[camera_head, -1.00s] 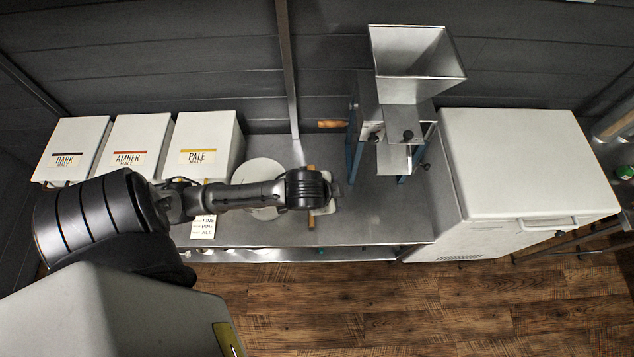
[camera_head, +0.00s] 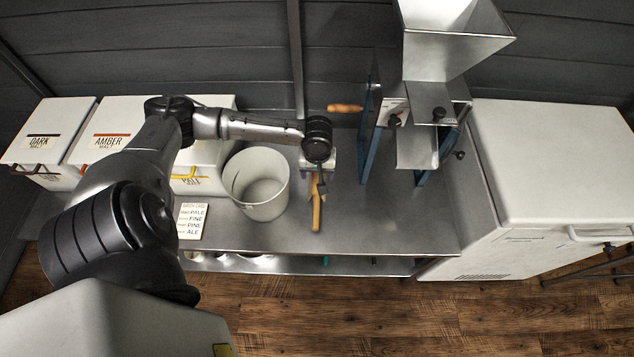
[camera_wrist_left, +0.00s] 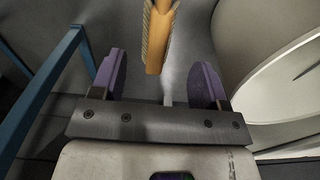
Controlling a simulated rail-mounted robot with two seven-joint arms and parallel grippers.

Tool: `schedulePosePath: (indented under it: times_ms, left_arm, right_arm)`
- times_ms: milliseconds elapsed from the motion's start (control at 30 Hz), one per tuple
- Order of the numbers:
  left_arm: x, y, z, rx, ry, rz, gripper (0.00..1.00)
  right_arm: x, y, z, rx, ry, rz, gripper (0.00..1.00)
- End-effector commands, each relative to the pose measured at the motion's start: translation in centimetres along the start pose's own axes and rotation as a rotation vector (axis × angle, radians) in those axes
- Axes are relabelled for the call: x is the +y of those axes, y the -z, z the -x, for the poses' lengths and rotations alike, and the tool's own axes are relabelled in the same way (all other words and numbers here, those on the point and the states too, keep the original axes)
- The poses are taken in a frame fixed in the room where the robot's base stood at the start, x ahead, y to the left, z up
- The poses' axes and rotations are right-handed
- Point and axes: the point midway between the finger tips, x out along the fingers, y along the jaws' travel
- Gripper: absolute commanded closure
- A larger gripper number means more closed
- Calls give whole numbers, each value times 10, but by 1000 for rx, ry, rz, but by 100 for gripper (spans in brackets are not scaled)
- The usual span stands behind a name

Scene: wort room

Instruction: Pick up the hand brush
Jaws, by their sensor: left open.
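The hand brush (camera_head: 316,214) lies on the steel bench, its orange-brown wooden handle pointing toward the front edge. Its far part is hidden under my left gripper (camera_head: 317,178). In the left wrist view the brush (camera_wrist_left: 157,42) shows at the top middle, with pale bristles along its side. It lies beyond and between the two purple-padded fingers of my left gripper (camera_wrist_left: 161,72), which are apart with nothing held. I cannot tell the height of the fingers over the brush. My right gripper is not in view.
A white bucket (camera_head: 257,205) stands just left of the brush. The blue-framed mill (camera_head: 371,130) with its steel hopper stands to the right. A batch card (camera_head: 192,221) lies at the front left, and malt bins line the left. The bench (camera_head: 385,215) is clear right of the brush.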

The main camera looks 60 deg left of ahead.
Motion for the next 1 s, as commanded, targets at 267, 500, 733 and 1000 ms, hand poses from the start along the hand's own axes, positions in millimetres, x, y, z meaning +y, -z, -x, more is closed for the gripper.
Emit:
schedulePosePath:
  times_ms: [267, 500, 733, 1000]
  left_arm:
    - [0, -1, -38, -10, 0, 48, 32]
    - [0, -2, -74, -9, 0, 46, 32]
    - [0, -2, -87, -8, -2, 44, 32]
    - [-1, -1, -103, -8, 0, 45, 32]
  right_arm:
    - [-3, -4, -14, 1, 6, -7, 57]
    - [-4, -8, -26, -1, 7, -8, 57]
    - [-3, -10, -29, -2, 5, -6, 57]
    - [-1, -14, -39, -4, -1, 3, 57]
